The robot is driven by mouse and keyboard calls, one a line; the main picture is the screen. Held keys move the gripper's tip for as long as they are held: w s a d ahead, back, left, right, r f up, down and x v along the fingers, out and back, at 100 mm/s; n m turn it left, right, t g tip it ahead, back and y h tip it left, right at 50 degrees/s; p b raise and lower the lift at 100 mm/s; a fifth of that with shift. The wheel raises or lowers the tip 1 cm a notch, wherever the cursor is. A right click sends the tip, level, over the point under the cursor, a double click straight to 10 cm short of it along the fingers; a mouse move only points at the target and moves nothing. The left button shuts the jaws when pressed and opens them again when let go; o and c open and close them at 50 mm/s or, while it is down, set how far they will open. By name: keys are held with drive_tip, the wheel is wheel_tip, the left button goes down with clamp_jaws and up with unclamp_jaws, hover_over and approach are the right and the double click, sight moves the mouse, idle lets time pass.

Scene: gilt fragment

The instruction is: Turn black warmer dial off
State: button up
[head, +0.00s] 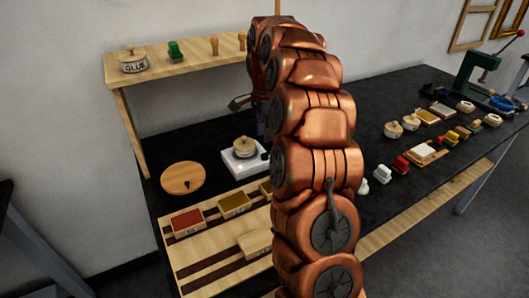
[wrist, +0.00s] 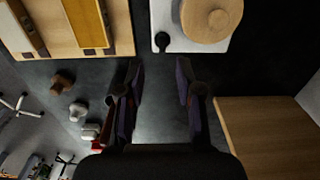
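The warmer is a white slab with a round, wooden-looking lidded pot (wrist: 210,18) on it, at the top of the wrist view (wrist: 164,14). Its small black dial (wrist: 162,41) is on the near left corner of the slab; its setting is too small to read. In the head view the warmer (head: 232,164) stands on the black bench, partly behind my arm. My gripper (wrist: 158,82) is open and empty, its two dark fingers apart, with the dial beyond the fingertips and not touched. In the head view my arm mostly hides the gripper.
A wooden tray (head: 184,258) with red and yellow boxes lies in front of the warmer. A raised wooden shelf (head: 190,54) holds a glue pot (head: 133,62). Several stamps and pots stand right of my arm.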

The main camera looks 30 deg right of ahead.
sight(265, 153)
drive_tip(key=shift+w+d+f, duration=0.15)
drive_tip(key=shift+d+f, duration=0.15)
drive_tip(key=shift+f+p, duration=1.05)
drive_tip(key=shift+f, duration=2.7)
clamp_jaws()
drive_tip(key=shift+a, duration=0.15)
